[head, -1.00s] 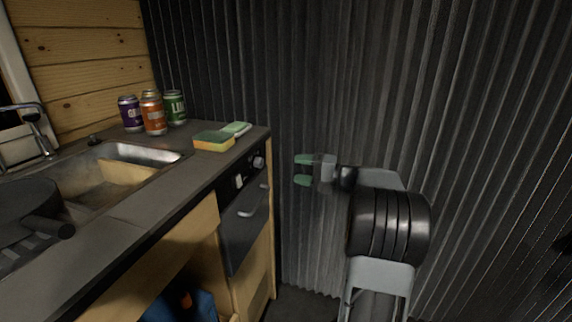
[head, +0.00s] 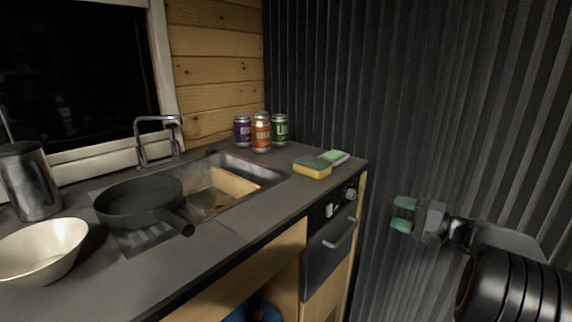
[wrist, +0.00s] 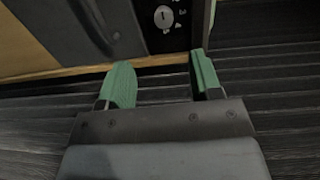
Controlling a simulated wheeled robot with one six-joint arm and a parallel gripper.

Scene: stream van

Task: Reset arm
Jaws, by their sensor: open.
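My gripper (head: 404,215) has green fingertips and is at the right of the head view, in front of the dark corrugated wall and to the right of the counter's end. It is open and empty, with a gap between the fingers. In the wrist view my gripper (wrist: 160,82) also shows its two green fingers apart with nothing between them. Beyond them is the dark oven front (wrist: 150,25) with a knob. My arm shows at the lower right of the head view.
The counter (head: 220,238) holds a black pan (head: 140,203), a cream bowl (head: 42,250), a metal canister (head: 30,182), a sink (head: 205,200), cans (head: 261,133) and sponges (head: 312,168). The oven front (head: 328,250) faces the arm's side. Space beside the corrugated wall (head: 450,110) is free.

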